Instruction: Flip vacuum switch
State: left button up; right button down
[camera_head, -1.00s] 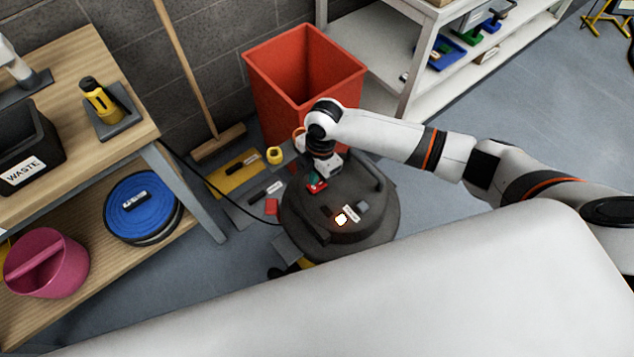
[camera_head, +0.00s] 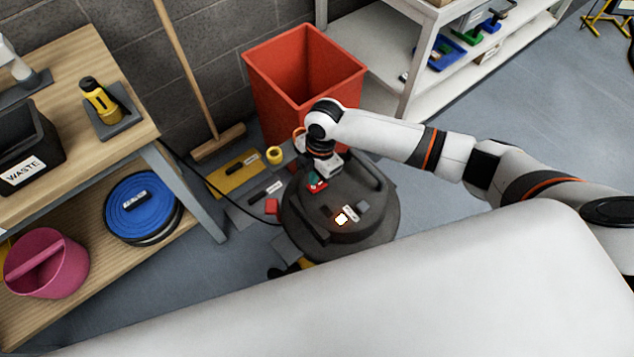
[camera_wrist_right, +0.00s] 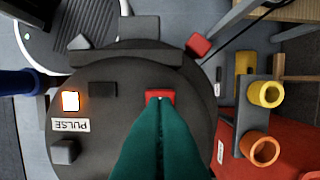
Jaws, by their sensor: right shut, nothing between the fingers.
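The vacuum (camera_head: 368,228) is a dark, round-lidded machine on the floor, seen from above. The wrist view shows its lid (camera_wrist_right: 110,132) close up, with a red switch (camera_wrist_right: 160,95), a glowing white-orange button (camera_wrist_right: 70,101), a label reading PULSE (camera_wrist_right: 70,125), a black block (camera_wrist_right: 103,89) and a grey block (camera_wrist_right: 64,152). My right gripper (camera_wrist_right: 160,104) is shut and empty, its green fingertips at the red switch and covering its lower part. Whether they touch is unclear. In the head view this gripper (camera_head: 316,184) is over the lid's far left part. My left gripper is out of view.
A red bin (camera_head: 300,85) stands directly behind the vacuum. A wooden bench (camera_head: 95,165) is at left, a white shelf (camera_head: 385,50) at back right. A broom (camera_head: 215,145) leans by the wall. Open floor (camera_head: 480,110) lies to the right.

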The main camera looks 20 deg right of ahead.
aim_at(315, 187)
jog(key=shift+f+b, duration=0.8)
jog(key=shift+f, duration=0.7)
dwell(0.8)
jog(key=shift+r, duration=0.1)
notch_tip(315, 187, up, 7)
jog(key=p, duration=0.7)
jog(key=shift+p, duration=0.3)
jog(key=shift+s, duration=0.1)
